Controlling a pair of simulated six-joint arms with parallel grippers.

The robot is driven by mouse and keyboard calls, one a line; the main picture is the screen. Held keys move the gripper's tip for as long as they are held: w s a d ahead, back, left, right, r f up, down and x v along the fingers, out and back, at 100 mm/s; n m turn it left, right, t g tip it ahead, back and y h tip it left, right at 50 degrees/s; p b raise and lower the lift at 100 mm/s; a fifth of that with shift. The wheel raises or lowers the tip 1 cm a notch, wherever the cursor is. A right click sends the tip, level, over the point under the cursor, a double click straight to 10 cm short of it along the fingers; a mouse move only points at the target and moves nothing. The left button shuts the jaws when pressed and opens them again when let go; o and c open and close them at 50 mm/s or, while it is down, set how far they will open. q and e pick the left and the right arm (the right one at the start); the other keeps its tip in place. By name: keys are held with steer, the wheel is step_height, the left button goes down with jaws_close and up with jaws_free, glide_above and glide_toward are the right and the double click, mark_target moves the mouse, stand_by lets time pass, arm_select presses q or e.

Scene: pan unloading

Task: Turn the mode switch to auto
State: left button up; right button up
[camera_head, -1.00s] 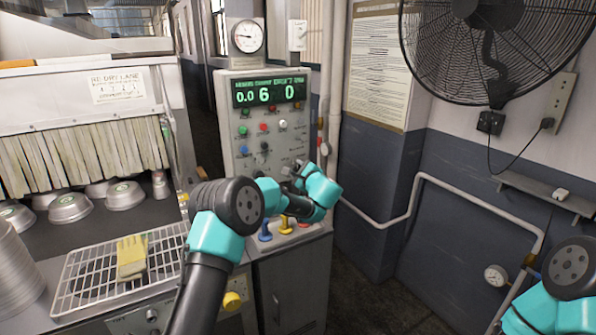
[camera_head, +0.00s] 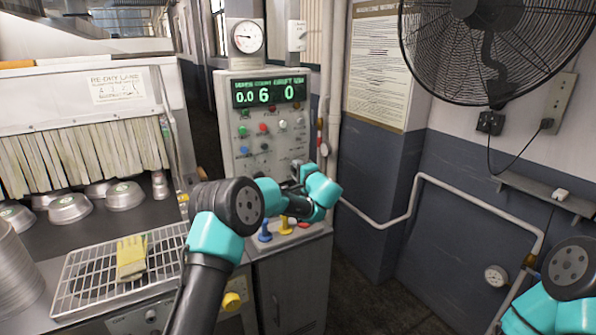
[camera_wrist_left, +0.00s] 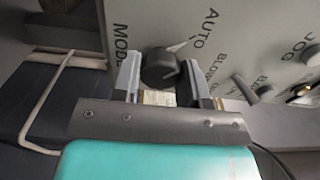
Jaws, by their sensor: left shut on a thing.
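The mode switch is a dark round knob (camera_wrist_left: 160,68) on the grey control panel (camera_wrist_left: 235,30), between the printed words MODE and AUTO in the left wrist view. A pale pointer line beside the knob slants up toward AUTO. My left gripper (camera_wrist_left: 163,72) is shut on the knob, with one finger on each side. In the head view the left gripper (camera_head: 292,178) is at the right side of the panel (camera_head: 234,170), and the wrist hides the switch. My right gripper is out of view; only part of that arm shows at bottom right.
Blue and yellow levers (camera_head: 265,232) stand just below my left wrist. A wire rack (camera_head: 90,290) with a yellow glove (camera_head: 131,258) is at left, near metal pans (camera_head: 70,207). A pipe (camera_head: 385,222) runs along the right wall under a fan (camera_head: 490,40).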

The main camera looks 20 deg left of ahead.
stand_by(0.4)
arm_select(q)
steer(key=o, duration=0.9)
steer(key=v, duration=1.7)
steer(key=shift+s, duration=0.2)
steer(key=shift+d, duration=0.1)
